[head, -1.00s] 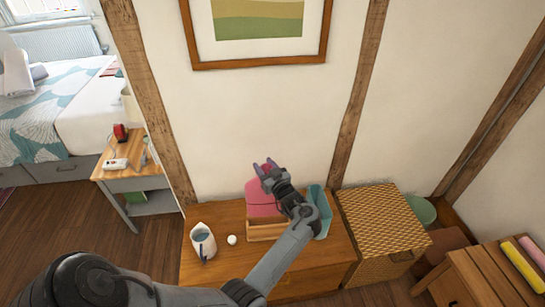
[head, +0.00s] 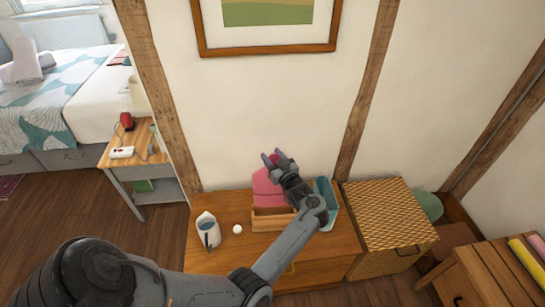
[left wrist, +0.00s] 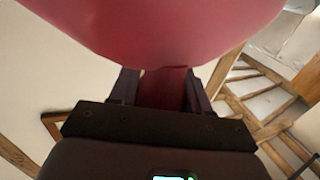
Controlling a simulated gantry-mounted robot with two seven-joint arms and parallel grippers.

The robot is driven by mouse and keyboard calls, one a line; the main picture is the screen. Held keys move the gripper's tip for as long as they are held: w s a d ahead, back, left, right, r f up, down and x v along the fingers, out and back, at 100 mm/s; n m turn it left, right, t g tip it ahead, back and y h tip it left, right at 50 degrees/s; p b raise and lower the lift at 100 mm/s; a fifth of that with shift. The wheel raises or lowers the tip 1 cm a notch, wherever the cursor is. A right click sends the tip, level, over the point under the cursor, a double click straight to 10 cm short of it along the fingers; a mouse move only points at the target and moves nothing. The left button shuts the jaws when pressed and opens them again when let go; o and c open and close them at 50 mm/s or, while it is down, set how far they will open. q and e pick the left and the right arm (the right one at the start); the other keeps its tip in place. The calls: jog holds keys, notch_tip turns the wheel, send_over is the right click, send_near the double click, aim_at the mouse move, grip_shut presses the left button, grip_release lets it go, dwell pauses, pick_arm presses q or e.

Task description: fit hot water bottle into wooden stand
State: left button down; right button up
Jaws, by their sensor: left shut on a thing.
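The hot water bottle (head: 267,188) is pinkish red and roughly upright above the dresser. Its body fills the top of the left wrist view (left wrist: 150,30). My left gripper (head: 272,158) is shut on its neck (left wrist: 164,90), which shows between the two fingers. The wooden stand (head: 273,220) is a low light-brown box on the dresser, directly below and in front of the bottle in the head view. The stand's front hides the bottle's lower edge, so I cannot tell whether it is inside or behind the stand. My right gripper is not in view.
A white jug (head: 208,232) and a small white ball (head: 237,229) stand left of the stand on the dresser (head: 327,256). A teal object (head: 327,201) stands close on the right, partly behind my arm. A wicker basket (head: 390,215) is farther right. The wall is close behind.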

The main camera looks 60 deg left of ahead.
pick_arm(q)
jog(key=shift+f+b, duration=1.45)
jog(key=shift+f, duration=0.65)
